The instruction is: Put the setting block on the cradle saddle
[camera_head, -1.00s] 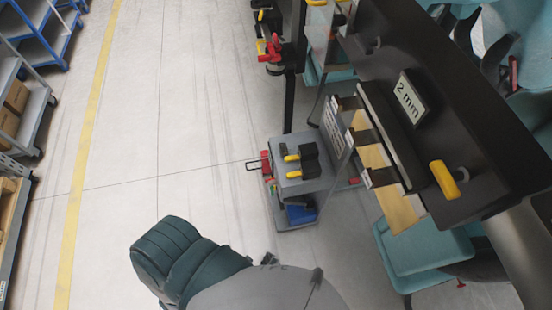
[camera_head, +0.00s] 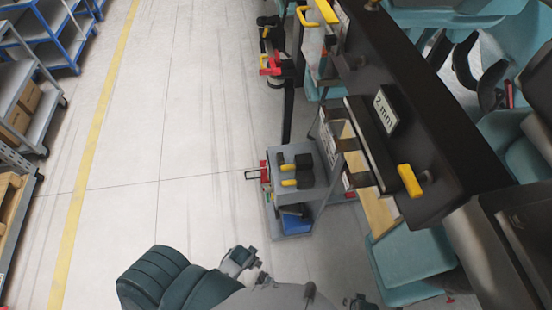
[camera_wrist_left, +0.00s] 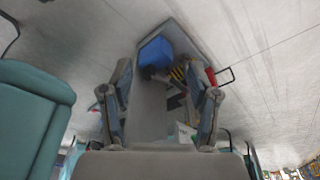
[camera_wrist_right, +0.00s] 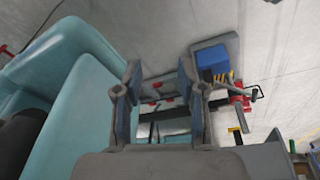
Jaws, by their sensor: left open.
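I cannot tell for certain which thing is the setting block or the cradle saddle. Dark blocks (camera_head: 304,161) with yellow handles (camera_head: 289,183) stand on the top shelf of a small grey cart (camera_head: 318,190). A black beam (camera_head: 428,125) with a "2 mm" plate (camera_head: 386,109) and a yellow handle (camera_head: 410,181) stands to the right of the cart. My left gripper (camera_wrist_left: 162,100) is open and empty, its fingers framing the cart from a distance. My right gripper (camera_wrist_right: 158,85) is open and empty, with a teal seat close to its left.
Teal seats (camera_head: 410,262) lie under and beyond the beam. A blue bin (camera_head: 297,220) sits on the cart's lower shelf. A red and black fixture (camera_head: 270,65) stands behind the cart. Racks (camera_head: 20,110) line the left; the floor (camera_head: 165,150) between is clear.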

